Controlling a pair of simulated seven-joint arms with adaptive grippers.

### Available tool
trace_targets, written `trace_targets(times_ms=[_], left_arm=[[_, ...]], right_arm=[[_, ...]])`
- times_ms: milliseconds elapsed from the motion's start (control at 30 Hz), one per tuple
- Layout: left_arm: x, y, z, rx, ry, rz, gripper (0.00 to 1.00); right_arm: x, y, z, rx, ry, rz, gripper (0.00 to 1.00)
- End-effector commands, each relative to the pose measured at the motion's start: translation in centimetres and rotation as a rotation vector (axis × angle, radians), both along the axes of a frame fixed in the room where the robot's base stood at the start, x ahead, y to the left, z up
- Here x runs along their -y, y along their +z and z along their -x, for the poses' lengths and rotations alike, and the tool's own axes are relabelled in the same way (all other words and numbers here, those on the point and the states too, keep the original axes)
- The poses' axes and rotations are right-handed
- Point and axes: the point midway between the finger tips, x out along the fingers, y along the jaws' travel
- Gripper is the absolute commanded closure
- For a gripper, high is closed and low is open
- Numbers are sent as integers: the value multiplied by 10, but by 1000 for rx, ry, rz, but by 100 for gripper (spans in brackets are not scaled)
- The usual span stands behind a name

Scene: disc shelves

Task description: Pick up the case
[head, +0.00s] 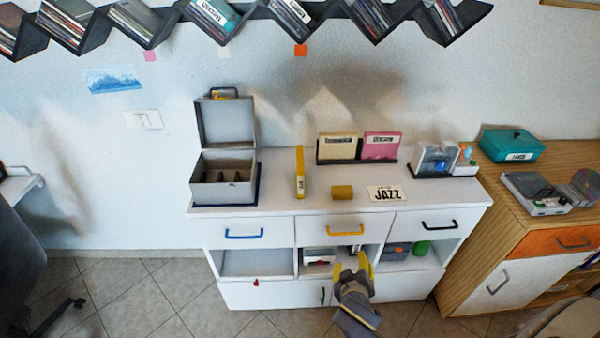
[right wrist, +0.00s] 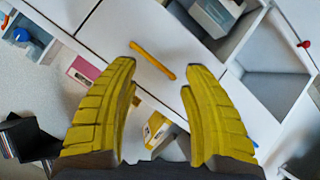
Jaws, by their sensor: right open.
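Several cases are in view, and I cannot tell which one is meant. A slim yellow case (head: 300,172) stands upright on the white cabinet's top (head: 275,207); a yellow case with a white label (right wrist: 157,128) also shows beyond my fingers in the right wrist view. A cream case (head: 337,148) and a pink case (head: 382,145) stand in a dark rack behind. A white-and-red item (head: 318,257) lies in the middle cubby. My right gripper (head: 352,265) is open and empty in front of that cubby; its yellow fingers (right wrist: 160,80) are spread. My left gripper is out of view.
An open grey box (head: 224,188) stands on the cabinet's left. A yellow block (head: 343,192) and a JAZZ card (head: 386,193) lie on top. Drawers have protruding handles, including a yellow one (right wrist: 152,60). The left cubby (head: 256,263) looks empty. A wooden cabinet (head: 500,220) adjoins right.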

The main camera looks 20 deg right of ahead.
Motion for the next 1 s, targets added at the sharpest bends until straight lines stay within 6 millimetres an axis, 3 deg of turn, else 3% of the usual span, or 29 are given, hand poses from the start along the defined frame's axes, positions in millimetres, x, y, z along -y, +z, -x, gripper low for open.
trace_targets(times_ms=[233, 400, 500, 733, 1000], left_arm=[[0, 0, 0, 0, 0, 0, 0], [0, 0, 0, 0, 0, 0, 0], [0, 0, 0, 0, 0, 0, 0], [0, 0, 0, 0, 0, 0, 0], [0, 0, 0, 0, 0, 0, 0]], right_arm=[[-15, 42, -81, 290, -70, -121, 53], [-43, 78, -148, 514, -58, -248, 53], [-61, 94, -177, 605, -33, -313, 53], [-84, 115, -211, 702, 12, -398, 53], [-80, 118, -238, 713, 20, -405, 53]])
